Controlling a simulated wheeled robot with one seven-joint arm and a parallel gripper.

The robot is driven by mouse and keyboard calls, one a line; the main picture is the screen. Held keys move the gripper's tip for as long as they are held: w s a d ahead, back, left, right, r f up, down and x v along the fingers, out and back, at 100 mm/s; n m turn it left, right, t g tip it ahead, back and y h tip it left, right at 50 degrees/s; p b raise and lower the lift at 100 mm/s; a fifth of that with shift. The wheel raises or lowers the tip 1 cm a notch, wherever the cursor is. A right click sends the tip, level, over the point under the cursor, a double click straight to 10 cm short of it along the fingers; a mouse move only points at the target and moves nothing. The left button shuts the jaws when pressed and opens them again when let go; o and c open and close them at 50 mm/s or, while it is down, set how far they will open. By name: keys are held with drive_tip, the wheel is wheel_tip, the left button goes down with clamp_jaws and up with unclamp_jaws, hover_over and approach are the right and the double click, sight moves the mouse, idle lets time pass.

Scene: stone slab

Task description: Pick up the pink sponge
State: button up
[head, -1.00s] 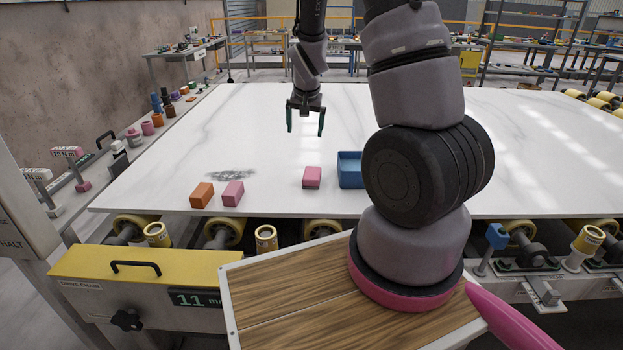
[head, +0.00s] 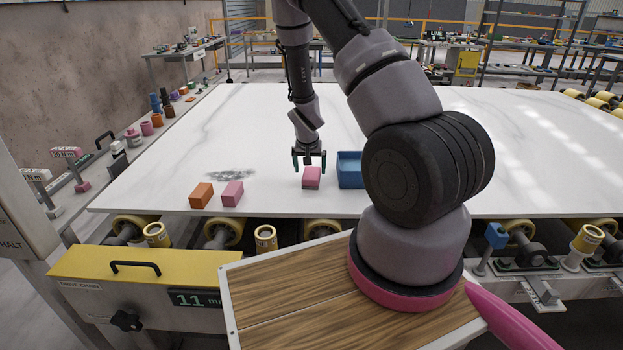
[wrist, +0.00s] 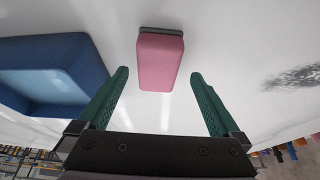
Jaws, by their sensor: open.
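A pink block with a grey layer along one face, which looks like the pink sponge (head: 312,178), lies on the white stone slab (head: 420,110). In the wrist view the sponge (wrist: 160,62) shows ahead of my fingers, lined up with the gap between them. My gripper (head: 309,164) has green fingers. It is open and empty, just behind and above the sponge in the head view. The fingers (wrist: 159,74) stand apart on either side in the wrist view.
A blue open tray (head: 349,169) stands close to the right of the sponge. A second pink block (head: 232,194) and an orange block (head: 201,195) lie to the left. A grey smudge (head: 230,175) marks the slab. The slab behind is clear.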

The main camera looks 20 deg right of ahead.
sight(311, 174)
drive_tip(key=x, duration=0.4)
drive_tip(key=shift+d+f, duration=0.1)
drive_tip(key=shift+d, duration=0.1)
drive_tip(key=c, duration=1.3)
drive_tip(key=shift+o, duration=0.2)
wheel_tip(311, 174, up, 10)
drive_tip(key=shift+r, duration=0.1)
